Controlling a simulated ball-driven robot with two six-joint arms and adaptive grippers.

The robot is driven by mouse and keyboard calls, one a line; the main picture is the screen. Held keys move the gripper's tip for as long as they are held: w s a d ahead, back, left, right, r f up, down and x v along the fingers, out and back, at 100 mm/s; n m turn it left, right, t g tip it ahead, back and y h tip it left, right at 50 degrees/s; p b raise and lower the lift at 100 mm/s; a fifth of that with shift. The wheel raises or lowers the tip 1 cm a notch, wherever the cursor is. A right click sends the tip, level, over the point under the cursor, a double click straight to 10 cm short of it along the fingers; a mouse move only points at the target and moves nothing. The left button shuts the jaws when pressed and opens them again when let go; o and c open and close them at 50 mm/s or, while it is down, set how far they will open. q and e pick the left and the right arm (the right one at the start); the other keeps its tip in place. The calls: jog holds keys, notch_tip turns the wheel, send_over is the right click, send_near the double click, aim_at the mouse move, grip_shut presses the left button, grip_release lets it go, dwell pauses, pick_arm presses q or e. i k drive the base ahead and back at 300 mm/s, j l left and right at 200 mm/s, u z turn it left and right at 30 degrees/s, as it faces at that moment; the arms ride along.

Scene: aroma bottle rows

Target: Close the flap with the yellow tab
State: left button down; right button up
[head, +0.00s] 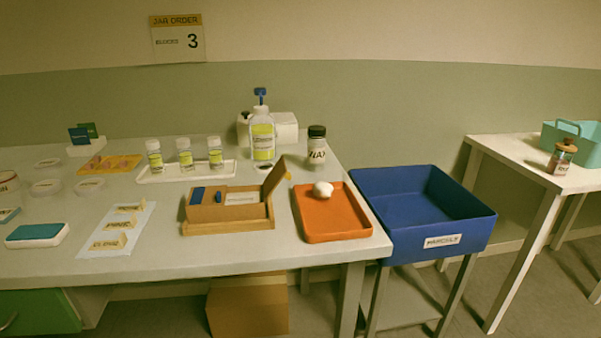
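The flap (273,177) belongs to a low brown box (228,214) near the front of the table. The flap stands up, tilted, along the box's right side, so the box is open. A small yellow tab (289,176) sticks out from the flap's right face. Inside the box are blue pieces (197,195) at the left and a white labelled card or block (240,198) to their right. Neither of my grippers shows in the head view.
An orange tray (335,228) with a white lump (323,189) lies close to the right of the flap. A white strip (145,222) with small labelled blocks lies left of the box. Jars on a white tray (160,178) and a pump bottle (262,138) stand behind. A blue bin (410,250) adjoins the table.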

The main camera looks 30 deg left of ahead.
aim_at(279, 171)
jog(key=i+l+u, duration=0.65)
jog(key=i, duration=0.15)
jog(key=u, duration=1)
